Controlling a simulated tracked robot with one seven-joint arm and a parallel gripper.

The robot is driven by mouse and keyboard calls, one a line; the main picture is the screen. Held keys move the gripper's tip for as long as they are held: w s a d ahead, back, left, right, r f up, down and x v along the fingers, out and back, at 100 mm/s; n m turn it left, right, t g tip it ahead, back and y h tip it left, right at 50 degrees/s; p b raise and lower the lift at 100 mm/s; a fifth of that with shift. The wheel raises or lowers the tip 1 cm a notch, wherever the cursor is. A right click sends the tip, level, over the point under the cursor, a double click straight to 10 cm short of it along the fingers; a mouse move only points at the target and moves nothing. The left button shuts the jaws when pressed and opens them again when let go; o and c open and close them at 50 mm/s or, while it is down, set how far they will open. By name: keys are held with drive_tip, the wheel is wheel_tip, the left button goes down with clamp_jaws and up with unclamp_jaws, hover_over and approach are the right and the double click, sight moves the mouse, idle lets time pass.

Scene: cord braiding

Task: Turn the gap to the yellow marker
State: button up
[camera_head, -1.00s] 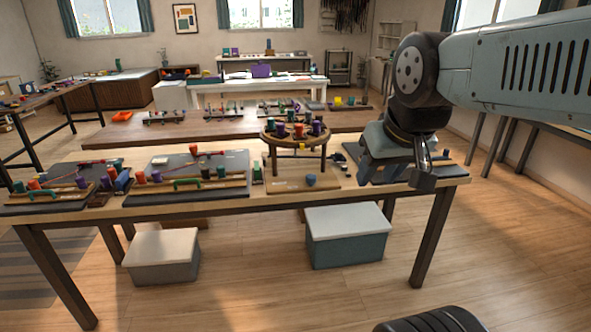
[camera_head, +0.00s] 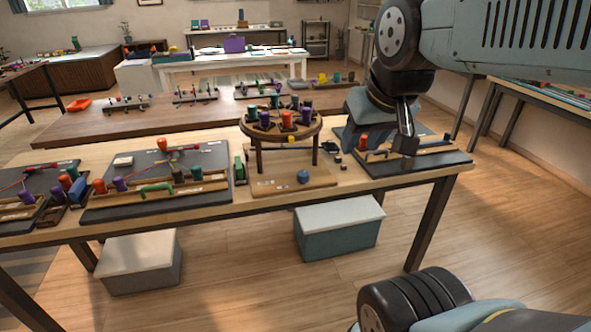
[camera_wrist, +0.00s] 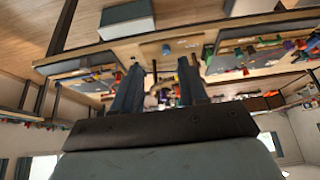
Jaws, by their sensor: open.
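A round wooden braiding stand (camera_head: 257,134) stands on legs on a wooden base at the middle of the near table. Several orange, purple, green and dark bobbins (camera_head: 288,118) sit around its top. A small yellow patch, seemingly the yellow marker (camera_head: 291,139), shows at the disk's front edge. The gap between bobbins is too small to make out. My gripper (camera_head: 405,143) points down to the right of the stand, apart from it. In the wrist view, which looks upside down, my gripper (camera_wrist: 160,72) has its fingers spread with nothing held. The stand is partly hidden there.
A blue knob (camera_head: 303,177) is on the base below the disk. Dark boards with bobbins (camera_head: 155,175) lie left; another board (camera_head: 430,160) lies under my gripper. A long brown table (camera_head: 150,126) stands behind. Two lidded boxes (camera_head: 338,229) are on the floor.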

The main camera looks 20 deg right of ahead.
drive_tip(key=o, duration=0.3)
drive_tip(key=shift+w+a, duration=0.1)
drive_tip(key=shift+w, duration=0.1)
drive_tip(key=shift+o, duration=1.2)
drive_tip(key=w+a+f+m+y, duration=0.1)
drive_tip(key=w+a+f, duration=0.1)
drive_tip(key=w, duration=0.4)
drive_tip(key=w+a+f+y, duration=0.1)
drive_tip(key=w+a+f, duration=0.2)
drive_tip(key=w, duration=0.3)
drive_tip(key=shift+a+f+m+t, duration=0.3)
drive_tip(key=shift+f+m, duration=0.1)
drive_tip(key=shift+f, duration=0.15)
drive_tip(key=w+a+f+m, duration=0.2)
drive_tip(key=w+a+f, duration=0.2)
drive_tip(key=w+f, duration=0.3)
drive_tip(key=m+t+h, duration=0.3)
drive_tip(key=t+h, duration=0.6)
drive_tip(key=h, duration=0.3)
approach(301, 178)
drive_tip(key=x, duration=1.2)
drive_tip(key=c, duration=1)
